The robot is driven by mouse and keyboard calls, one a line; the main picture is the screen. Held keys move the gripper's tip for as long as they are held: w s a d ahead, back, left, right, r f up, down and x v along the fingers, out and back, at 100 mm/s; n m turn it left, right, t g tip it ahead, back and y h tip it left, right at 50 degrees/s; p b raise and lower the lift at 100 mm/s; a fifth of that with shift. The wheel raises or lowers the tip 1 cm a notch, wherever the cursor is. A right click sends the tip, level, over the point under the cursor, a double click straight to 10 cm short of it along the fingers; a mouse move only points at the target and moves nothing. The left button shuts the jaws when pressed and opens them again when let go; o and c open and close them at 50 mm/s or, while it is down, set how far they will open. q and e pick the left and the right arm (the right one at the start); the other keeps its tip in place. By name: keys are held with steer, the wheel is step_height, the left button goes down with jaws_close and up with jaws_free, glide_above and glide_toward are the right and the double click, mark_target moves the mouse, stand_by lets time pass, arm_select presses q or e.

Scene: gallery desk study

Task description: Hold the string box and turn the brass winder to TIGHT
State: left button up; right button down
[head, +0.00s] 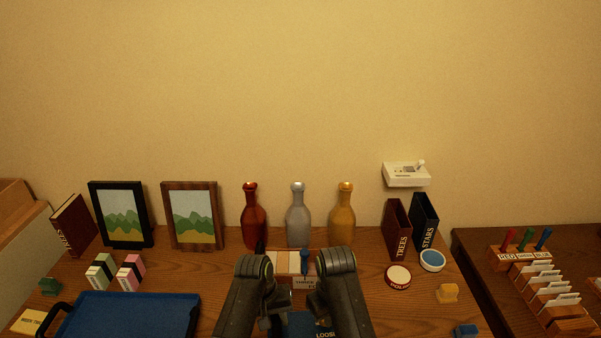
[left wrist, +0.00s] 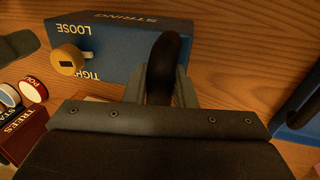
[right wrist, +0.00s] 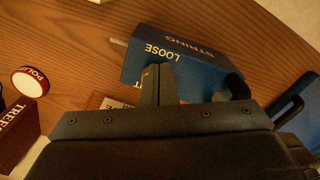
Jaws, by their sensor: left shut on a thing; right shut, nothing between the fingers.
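The blue string box (head: 300,328) lies on the desk between my arms, cut off by the head view's lower edge. It also shows in the left wrist view (left wrist: 120,38), with STRING, LOOSE and TIGHT lettering. The brass winder (left wrist: 68,60) stands out from its lettered face between LOOSE and TIGHT; I cannot tell exactly where it points. My left gripper (left wrist: 167,55) is shut on the string box. My right gripper (right wrist: 155,75) is shut and empty in front of the lettered face of the box (right wrist: 190,60). It hides most of the winder in the right wrist view.
Red, grey and amber bottles (head: 298,215) stand behind my arms. A blue tray (head: 130,315) is at the left front. TREES (head: 397,230) and STARS files, round tins (head: 398,276) and a yellow block (head: 446,293) are to the right.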

steer(key=shift+a+r, duration=0.2)
steer(key=shift+r, duration=0.55)
steer(key=shift+a+r, duration=0.2)
steer(key=shift+r, duration=0.5)
steer(key=shift+w+d+f, duration=0.25)
steer(key=shift+d+f, duration=0.2)
steer(key=shift+f, duration=0.6)
steer(key=shift+w+d+f, duration=0.3)
steer(key=shift+d+f, duration=0.15)
steer(key=shift+f, duration=0.55)
steer(key=shift+w+d+f, duration=0.25)
steer(key=shift+d+f, duration=0.2)
steer(key=shift+f, duration=0.6)
steer(key=shift+w+a, duration=0.15)
steer(key=shift+a, duration=0.1)
